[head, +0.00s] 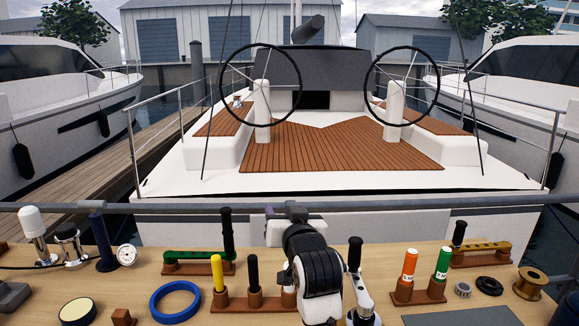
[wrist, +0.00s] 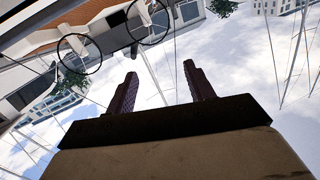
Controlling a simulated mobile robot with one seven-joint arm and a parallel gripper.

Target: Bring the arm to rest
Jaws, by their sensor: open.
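My gripper (wrist: 160,70) shows in the wrist view with its two dark ridged fingers spread apart. Nothing is between them; sky and thin rigging lines lie behind. In the head view my arm (head: 312,265) stands folded at the bottom middle, in front of the bench and the rail. I cannot make out the fingers there. The wrist view is tipped over, with the boat's two wheels at its top left.
A wooden bench (head: 140,290) carries a blue ring (head: 175,301), a yellow-topped tool (head: 218,272), orange (head: 408,266) and green (head: 441,264) cylinders and a brass spool (head: 530,283). A grey rail (head: 400,207) runs behind it. Beyond lies a deck (head: 330,150) with two black wheels.

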